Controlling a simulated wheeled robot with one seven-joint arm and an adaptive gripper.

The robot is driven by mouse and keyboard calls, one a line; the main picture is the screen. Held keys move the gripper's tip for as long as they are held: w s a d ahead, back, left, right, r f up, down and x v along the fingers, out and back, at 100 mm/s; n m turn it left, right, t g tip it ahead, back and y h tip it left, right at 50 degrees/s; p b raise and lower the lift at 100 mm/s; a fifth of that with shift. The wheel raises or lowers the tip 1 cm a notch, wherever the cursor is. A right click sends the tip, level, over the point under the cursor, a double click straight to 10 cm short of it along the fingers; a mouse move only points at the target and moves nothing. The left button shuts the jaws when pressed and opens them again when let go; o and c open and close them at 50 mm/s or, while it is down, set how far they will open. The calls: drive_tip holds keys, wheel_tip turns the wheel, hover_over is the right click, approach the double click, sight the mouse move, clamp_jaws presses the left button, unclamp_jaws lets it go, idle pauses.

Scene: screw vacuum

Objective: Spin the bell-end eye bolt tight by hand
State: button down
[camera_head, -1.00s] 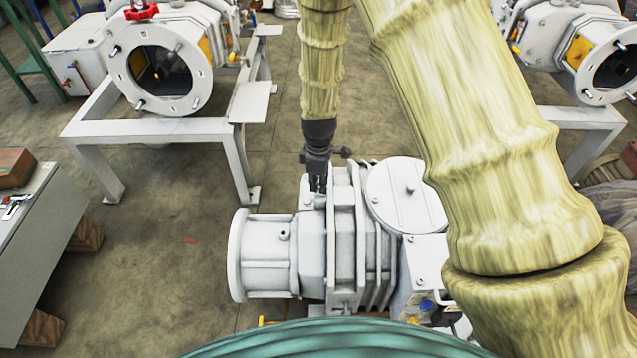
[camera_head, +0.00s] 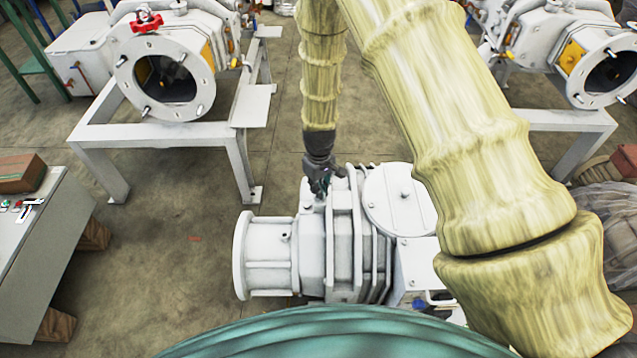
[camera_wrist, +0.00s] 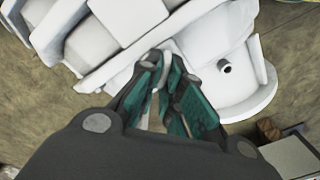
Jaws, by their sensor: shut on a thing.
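The white screw vacuum pump (camera_head: 268,266) lies below my arm, with its round flanged bell end at the left. My gripper (camera_head: 318,188) points down at the top of the pump casing, just right of the bell end. In the wrist view my gripper (camera_wrist: 171,68) has its green-padded fingers closed around a small pale piece, the eye bolt (camera_wrist: 164,64). The fingers hide most of the bolt, and its thread and seat cannot be seen. In the head view the bolt is hidden by the gripper.
A round cover (camera_head: 398,205) and raised ribs stand close to the right of the gripper. A grey control cabinet (camera_head: 40,250) is at the left. A similar machine on a white frame (camera_head: 160,130) stands behind. The floor left of the pump is open.

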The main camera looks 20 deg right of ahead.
drive_tip(key=m+p, duration=0.2)
drive_tip(key=m, duration=0.1)
drive_tip(key=shift+d+r+m, duration=0.15)
drive_tip(key=shift+r+m, duration=0.05)
drive_tip(key=shift+m, duration=0.1)
drive_tip(key=m+p, duration=0.1)
drive_tip(key=m, duration=0.2)
drive_tip(key=shift+w+d+m+p, duration=0.1)
drive_tip(key=shift+m+p, duration=0.2)
drive_tip(key=shift+p, duration=0.1)
drive_tip(key=m, duration=0.2)
drive_tip(key=m+p, duration=0.1)
drive_tip(key=m, duration=0.1)
drive_tip(key=m+p, duration=0.1)
drive_tip(key=m, duration=0.1)
drive_tip(key=shift+d+f, duration=0.1)
drive_tip(key=shift+d, duration=0.15)
drive_tip(key=shift+m, duration=0.3)
drive_tip(key=c, duration=1.6)
unclamp_jaws()
wheel_tip(320, 180, up, 12)
